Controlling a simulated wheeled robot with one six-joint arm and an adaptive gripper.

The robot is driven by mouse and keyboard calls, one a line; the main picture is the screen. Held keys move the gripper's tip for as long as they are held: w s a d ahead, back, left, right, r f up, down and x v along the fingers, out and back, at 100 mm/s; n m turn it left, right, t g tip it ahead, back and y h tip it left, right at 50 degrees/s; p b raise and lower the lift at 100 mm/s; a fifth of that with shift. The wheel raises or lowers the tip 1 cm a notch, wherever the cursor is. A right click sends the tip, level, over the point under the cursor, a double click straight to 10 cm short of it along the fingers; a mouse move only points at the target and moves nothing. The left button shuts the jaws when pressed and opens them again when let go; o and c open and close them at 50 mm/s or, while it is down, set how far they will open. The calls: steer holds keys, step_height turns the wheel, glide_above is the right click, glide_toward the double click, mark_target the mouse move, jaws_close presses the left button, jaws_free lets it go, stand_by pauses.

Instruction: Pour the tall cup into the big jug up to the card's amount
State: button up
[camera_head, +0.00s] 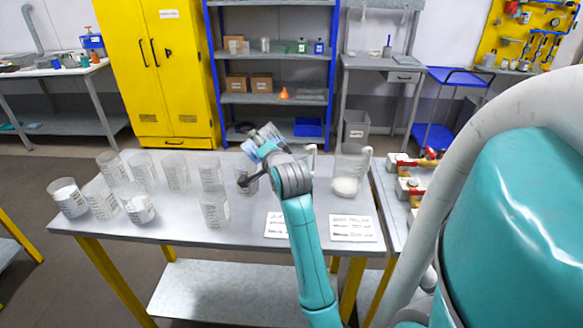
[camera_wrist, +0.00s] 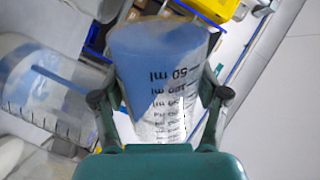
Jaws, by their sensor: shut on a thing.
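My gripper (camera_wrist: 160,92) is shut on a clear graduated cup (camera_wrist: 165,65), its fingers on both sides. In the wrist view the cup's printed scale is upside down, with the 50 ml mark nearest the top. Whitish material shows toward the lower part of that view; its level is unclear. In the head view my gripper is above the table, left of the big jug (camera_head: 350,170), and the held cup is hard to make out. The jug stands upright with white material at its bottom. A large clear graduated vessel (camera_wrist: 40,115) shows left in the wrist view. Two cards (camera_head: 354,228) (camera_head: 277,225) lie in front; their writing is unreadable.
Several clear cups stand on the left of the table (camera_head: 180,229), some with white material (camera_head: 138,208). One cup (camera_head: 214,210) stands near the front, left of my arm. Red-handled valves (camera_head: 408,180) line the right side. Another handled vessel is partly hidden behind my arm.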

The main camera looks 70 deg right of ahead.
steer(key=shift+s+r+m, duration=0.1)
steer(key=shift+r+m, duration=0.35)
steer(key=shift+m, duration=0.35)
stand_by(1.9)
steer(key=shift+d, duration=0.1)
